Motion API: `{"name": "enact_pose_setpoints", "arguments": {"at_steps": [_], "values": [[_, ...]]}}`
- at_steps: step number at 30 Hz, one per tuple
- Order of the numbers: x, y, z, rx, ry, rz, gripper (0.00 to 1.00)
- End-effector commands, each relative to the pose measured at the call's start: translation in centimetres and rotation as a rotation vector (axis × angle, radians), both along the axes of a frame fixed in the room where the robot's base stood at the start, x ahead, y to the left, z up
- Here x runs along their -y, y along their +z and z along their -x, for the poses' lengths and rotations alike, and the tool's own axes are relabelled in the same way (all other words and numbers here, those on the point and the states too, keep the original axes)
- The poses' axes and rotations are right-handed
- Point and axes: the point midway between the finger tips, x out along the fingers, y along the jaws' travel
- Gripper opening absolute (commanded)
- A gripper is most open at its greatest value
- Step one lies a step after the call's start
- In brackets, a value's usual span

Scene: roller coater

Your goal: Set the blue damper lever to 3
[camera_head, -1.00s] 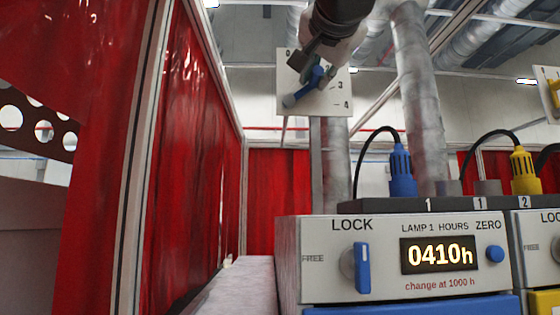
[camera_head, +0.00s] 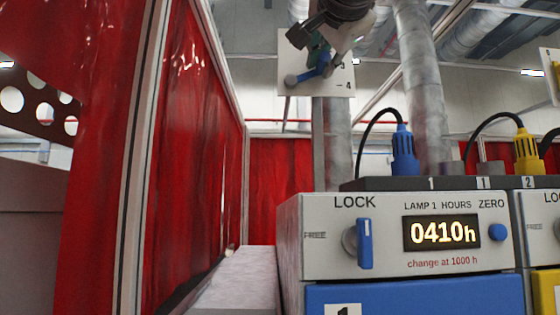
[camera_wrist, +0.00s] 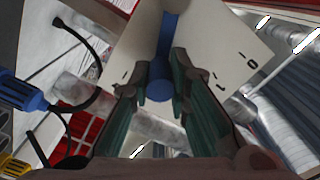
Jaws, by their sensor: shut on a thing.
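The blue damper lever (camera_head: 309,73) is on a white numbered plate (camera_head: 318,92) high in the head view. It slants from its round pivot at lower left up to the right, its free end near the mark 3; the exact setting is hard to tell behind my gripper. My gripper (camera_head: 318,52) reaches down from above and is shut on the lever's free end. In the wrist view the lever (camera_wrist: 168,40) runs between the two green-sided fingers, with its blue end (camera_wrist: 160,90) between their tips. The plate's 0 and 1 marks show at right there.
A lamp panel (camera_head: 385,276) with a blue LOCK knob (camera_head: 364,243) stands below right, blue (camera_head: 403,152) and yellow (camera_head: 527,151) plugs above it. A red curtain (camera_head: 195,150) lines the left. A duct (camera_head: 420,90) rises behind.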

Motion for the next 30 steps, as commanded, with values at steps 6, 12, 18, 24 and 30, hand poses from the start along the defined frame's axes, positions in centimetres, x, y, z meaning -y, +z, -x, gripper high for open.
{"name": "enact_pose_setpoints", "arguments": {"at_steps": [6,12,18,24,30], "values": [[0.1,0.0,0.0,0.001,-0.003,0.001,0.38],[0.1,0.0,0.0,0.0,-0.001,0.001,0.38],[0.0,0.1,1.1,0.002,-0.001,0.001,0.38],[0.0,0.1,4.7,0.002,-0.002,0.0,0.38],[0.1,0.1,8.7,0.003,-0.003,0.001,0.38]]}}
